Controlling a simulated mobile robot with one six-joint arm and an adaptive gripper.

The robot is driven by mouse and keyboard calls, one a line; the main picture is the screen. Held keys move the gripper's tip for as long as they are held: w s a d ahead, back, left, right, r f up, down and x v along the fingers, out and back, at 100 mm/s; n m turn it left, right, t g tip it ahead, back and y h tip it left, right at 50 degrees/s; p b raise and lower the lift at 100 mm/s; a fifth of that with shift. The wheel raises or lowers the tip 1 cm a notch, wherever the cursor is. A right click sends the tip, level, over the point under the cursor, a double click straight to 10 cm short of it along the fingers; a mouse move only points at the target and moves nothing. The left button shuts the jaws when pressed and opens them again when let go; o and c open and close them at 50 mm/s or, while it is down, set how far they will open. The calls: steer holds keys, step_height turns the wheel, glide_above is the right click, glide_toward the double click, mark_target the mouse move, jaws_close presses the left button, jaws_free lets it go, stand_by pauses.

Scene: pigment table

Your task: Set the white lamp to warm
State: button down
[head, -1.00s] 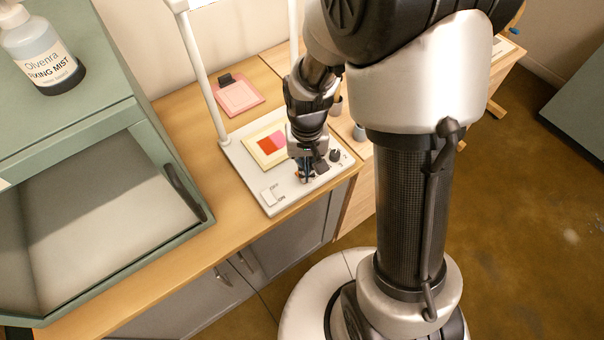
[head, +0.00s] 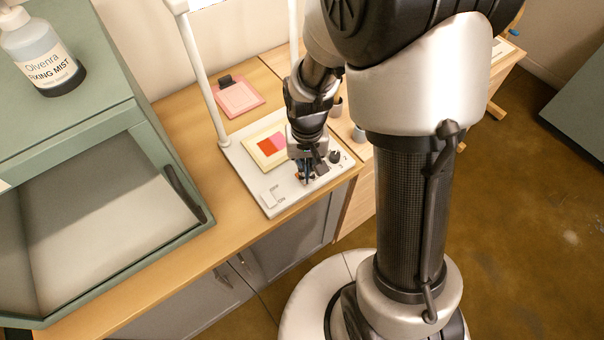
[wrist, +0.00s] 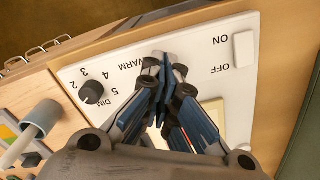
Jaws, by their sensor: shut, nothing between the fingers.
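The white lamp has a flat white base (head: 243,178) with posts rising from it. In the wrist view the base (wrist: 205,45) carries a rocker switch (wrist: 243,50) marked ON and OFF, a black dim dial (wrist: 91,92) with numbers, and the printed word WARM. My gripper (wrist: 163,72) is shut and empty, with its fingertips over the base beside the word WARM. A small pale grey control shows just past the fingertips, mostly hidden by them; its setting cannot be told. In the head view my gripper (head: 306,181) points down at the front part of the base.
A framed card with red and pink patches (head: 267,147) lies on the base behind my gripper. A pink clipboard (head: 238,97) lies further back. A green cabinet (head: 150,150) with a spray bottle (head: 42,52) stands at left. Small grey cups (head: 359,133) stand to the right.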

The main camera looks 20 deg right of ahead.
steer(key=shift+f+b, duration=0.8)
steer(key=shift+f, duration=0.3)
stand_by(0.6)
steer(key=shift+r, duration=0.1)
steer(key=shift+r+p, duration=2.95)
steer(key=shift+r, duration=0.55)
step_height(320, 180, up, 9)
steer(key=t, duration=0.1)
glide_above(308, 189)
steer(key=s+r+n+t, duration=0.2)
steer(key=s+r+t, duration=0.1)
steer(key=s+r, duration=0.9)
steer(key=shift+s+r+t, duration=0.15)
steer(key=shift+s+t, duration=0.15)
steer(key=shift+s, duration=0.2)
